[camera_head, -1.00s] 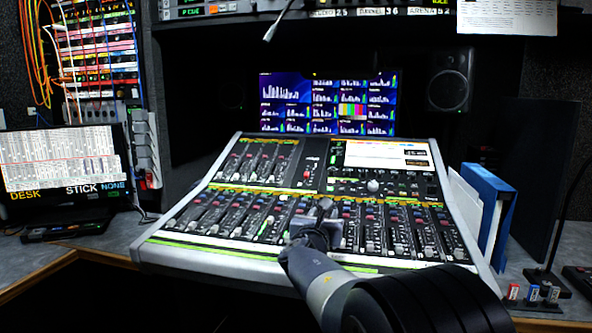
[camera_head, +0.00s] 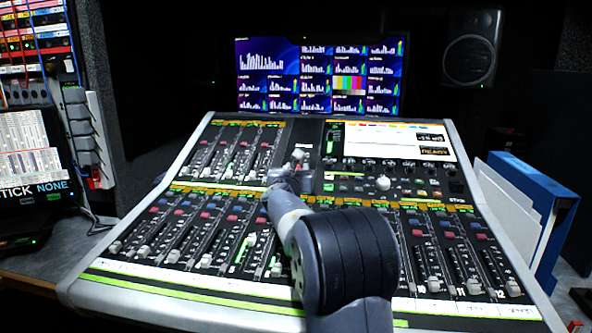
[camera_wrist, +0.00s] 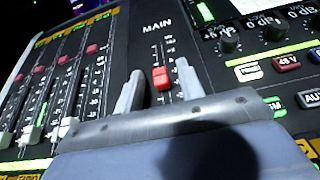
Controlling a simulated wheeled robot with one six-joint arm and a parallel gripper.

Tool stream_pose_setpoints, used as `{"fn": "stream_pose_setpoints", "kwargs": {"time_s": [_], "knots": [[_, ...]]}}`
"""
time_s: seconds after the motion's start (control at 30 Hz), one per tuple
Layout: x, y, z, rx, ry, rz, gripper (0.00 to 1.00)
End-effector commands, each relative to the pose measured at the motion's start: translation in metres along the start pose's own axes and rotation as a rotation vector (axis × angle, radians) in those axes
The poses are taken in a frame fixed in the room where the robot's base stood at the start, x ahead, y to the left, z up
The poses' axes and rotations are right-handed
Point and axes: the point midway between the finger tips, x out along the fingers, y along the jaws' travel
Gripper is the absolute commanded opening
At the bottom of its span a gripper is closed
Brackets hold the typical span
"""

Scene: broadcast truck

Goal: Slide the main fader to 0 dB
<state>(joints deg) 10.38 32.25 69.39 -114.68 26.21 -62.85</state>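The main fader (camera_wrist: 162,77) has a red cap on a short slot with scale marks, under a "MAIN" label (camera_wrist: 157,27) in the wrist view. The cap sits in the lower part of the visible slot; the slot's lower end is hidden by my gripper, and the scale figures are too small to read. My gripper (camera_wrist: 159,70) is open, with one grey finger left and one right of the red cap. A narrow gap shows on each side. In the head view, my gripper (camera_head: 297,160) is over the upper middle of the mixing console (camera_head: 140,222), largely hiding the fader.
Several channel faders (camera_wrist: 66,125) with white caps stand left of the main fader. Knobs (camera_wrist: 228,44) and lit buttons (camera_wrist: 250,72) are to its right. The console's touchscreen (camera_head: 380,138) is at upper right. Blue binders (camera_head: 540,195) stand beside the console.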

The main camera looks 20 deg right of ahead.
Motion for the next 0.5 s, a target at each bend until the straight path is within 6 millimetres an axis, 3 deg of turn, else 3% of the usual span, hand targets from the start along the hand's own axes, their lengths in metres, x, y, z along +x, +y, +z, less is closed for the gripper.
{"fn": "stream_pose_setpoints", "kwargs": {"time_s": [0.27,0.5], "knots": [[0.0015,-0.0002,0.0001,0.000,0.000,0.000,0.36],[0.0013,-0.0001,0.0001,0.000,0.000,0.000,0.18]]}}
